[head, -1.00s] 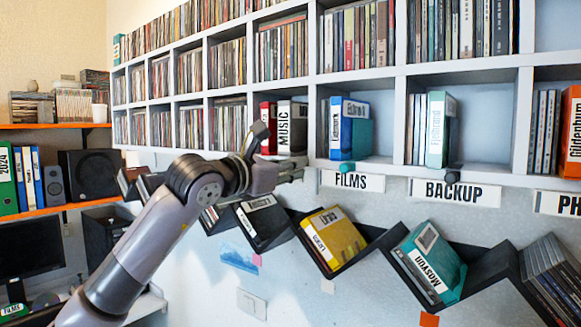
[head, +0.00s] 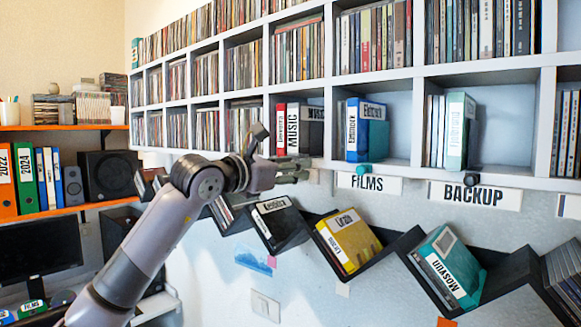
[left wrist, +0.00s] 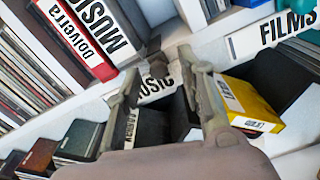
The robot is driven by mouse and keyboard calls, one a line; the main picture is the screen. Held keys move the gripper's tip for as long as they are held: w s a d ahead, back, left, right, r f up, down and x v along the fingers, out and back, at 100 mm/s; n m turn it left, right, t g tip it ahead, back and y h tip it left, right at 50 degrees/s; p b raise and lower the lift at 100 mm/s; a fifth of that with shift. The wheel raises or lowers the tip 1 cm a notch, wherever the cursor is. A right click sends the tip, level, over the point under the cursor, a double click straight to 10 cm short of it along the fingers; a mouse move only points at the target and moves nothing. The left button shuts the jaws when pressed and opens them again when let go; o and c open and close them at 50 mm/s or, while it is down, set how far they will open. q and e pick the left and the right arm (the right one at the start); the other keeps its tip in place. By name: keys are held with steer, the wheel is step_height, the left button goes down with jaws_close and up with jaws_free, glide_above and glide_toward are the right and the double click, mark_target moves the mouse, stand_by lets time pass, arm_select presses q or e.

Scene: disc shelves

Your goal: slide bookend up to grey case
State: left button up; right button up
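A grey case (head: 311,130) with a white MUSIC spine stands beside a red case (head: 281,128) in a shelf compartment. Their spines also show in the left wrist view, the grey case (left wrist: 106,18) right of the red case (left wrist: 82,38). A small dark piece (left wrist: 154,46), possibly the bookend's knob, shows at the shelf edge just beyond my fingertips; the rest of it is hidden or unclear. My left gripper (head: 292,170) is in front of the compartment's lower edge. In the left wrist view its fingers (left wrist: 160,68) are apart, with nothing clearly held. My right gripper is out of view.
A FILMS compartment with a blue case (head: 378,136) and teal knob (head: 363,170) is to the right, then a BACKUP compartment with a dark knob (head: 473,182). Below, a zigzag rack holds a yellow case (head: 350,242) and a teal case (head: 452,268).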

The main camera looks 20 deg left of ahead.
arm_select(q)
steer(key=v, duration=1.2)
stand_by(0.3)
